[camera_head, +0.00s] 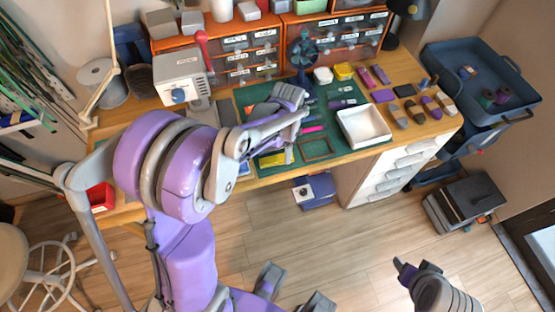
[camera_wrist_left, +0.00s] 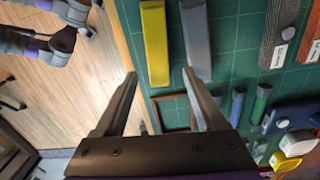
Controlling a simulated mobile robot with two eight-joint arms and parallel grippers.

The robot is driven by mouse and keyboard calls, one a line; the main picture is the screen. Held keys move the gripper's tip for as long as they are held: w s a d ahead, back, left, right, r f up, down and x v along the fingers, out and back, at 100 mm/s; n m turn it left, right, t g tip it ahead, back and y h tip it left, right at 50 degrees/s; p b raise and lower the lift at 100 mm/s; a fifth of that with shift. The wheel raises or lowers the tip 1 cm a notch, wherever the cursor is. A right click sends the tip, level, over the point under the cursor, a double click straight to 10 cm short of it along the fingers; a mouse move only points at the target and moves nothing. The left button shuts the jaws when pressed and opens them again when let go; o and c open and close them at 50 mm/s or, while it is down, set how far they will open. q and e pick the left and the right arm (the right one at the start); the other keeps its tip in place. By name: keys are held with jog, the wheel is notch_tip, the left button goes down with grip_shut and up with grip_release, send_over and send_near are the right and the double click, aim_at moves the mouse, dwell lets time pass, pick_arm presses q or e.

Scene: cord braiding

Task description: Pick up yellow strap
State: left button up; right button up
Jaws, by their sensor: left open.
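The yellow strap (camera_wrist_left: 154,42) lies flat on the green cutting mat (camera_wrist_left: 235,40), near the table's front edge. It also shows in the head view (camera_head: 272,160), partly hidden by my left arm and gripper. My left gripper (camera_wrist_left: 160,73) is open and empty. In the left wrist view, the strap's near end shows between the fingertips, closer to the left one. A grey strap (camera_wrist_left: 196,32) lies alongside it, in line with the right fingertip. The height of the fingers above the mat is hard to tell.
A brown frame (camera_head: 317,149) and a white tray (camera_head: 364,127) are right of my left gripper. A blue fan (camera_head: 303,49) stands behind it, before orange drawer units (camera_head: 228,52). Blue and green markers (camera_wrist_left: 261,102) lie close by. Open floor is in front of the table.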

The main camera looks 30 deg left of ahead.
aim_at(277, 160)
pick_arm(q)
jog(key=f, duration=0.3)
jog(key=shift+d+f, duration=0.2)
jog(key=shift+f, duration=0.2)
grip_shut()
